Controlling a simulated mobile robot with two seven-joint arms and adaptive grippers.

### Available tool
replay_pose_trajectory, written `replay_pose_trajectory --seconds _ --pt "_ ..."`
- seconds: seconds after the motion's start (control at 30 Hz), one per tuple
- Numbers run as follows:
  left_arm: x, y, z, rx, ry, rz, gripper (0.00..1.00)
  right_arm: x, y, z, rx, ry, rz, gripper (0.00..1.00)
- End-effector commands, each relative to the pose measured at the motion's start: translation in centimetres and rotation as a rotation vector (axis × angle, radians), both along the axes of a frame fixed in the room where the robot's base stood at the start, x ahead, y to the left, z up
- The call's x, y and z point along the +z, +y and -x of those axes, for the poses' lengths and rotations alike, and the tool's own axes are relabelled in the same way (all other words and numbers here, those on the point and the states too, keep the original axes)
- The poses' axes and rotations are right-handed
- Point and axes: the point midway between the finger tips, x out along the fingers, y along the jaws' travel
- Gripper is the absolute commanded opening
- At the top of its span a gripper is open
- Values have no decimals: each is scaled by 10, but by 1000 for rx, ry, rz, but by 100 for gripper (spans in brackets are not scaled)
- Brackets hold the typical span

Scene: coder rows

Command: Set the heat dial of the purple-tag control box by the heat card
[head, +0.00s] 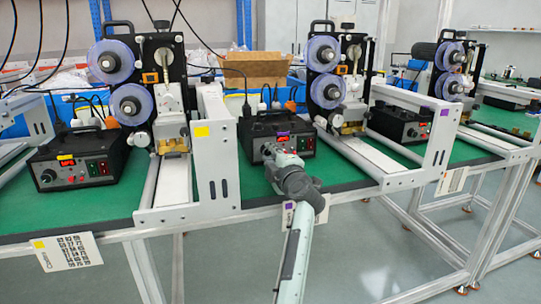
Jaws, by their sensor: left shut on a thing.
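The purple-tag control box (252,131) is black and stands on the green bench in the middle, with a purple tag on its top front edge. A card with a purple mark (289,206) hangs at the bench front edge, mostly hidden behind my left arm. My right gripper is not in view.
A yellow-tag control box (110,144) with a similar panel stands at left, with a yellow-marked card (67,252) below. Another box (400,122) stands at right. Reel machines and a grey frame (217,150) flank the middle box. Green bench is clear before it.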

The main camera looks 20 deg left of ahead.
Motion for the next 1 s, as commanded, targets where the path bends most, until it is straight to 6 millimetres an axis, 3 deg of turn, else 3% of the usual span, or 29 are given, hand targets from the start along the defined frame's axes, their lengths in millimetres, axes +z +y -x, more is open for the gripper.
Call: replay_pose_trajectory --seconds 0.67,0.7,0.83,1.0 --pt "4 -1 -1 -3 25 -50 0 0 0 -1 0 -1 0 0" --pt "4 -1 -1 -3 25 -50 29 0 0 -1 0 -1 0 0" --pt "3 -1 -1 -2 26 -49 45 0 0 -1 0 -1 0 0" --pt "1 0 0 -1 29 -47 45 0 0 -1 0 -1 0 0"
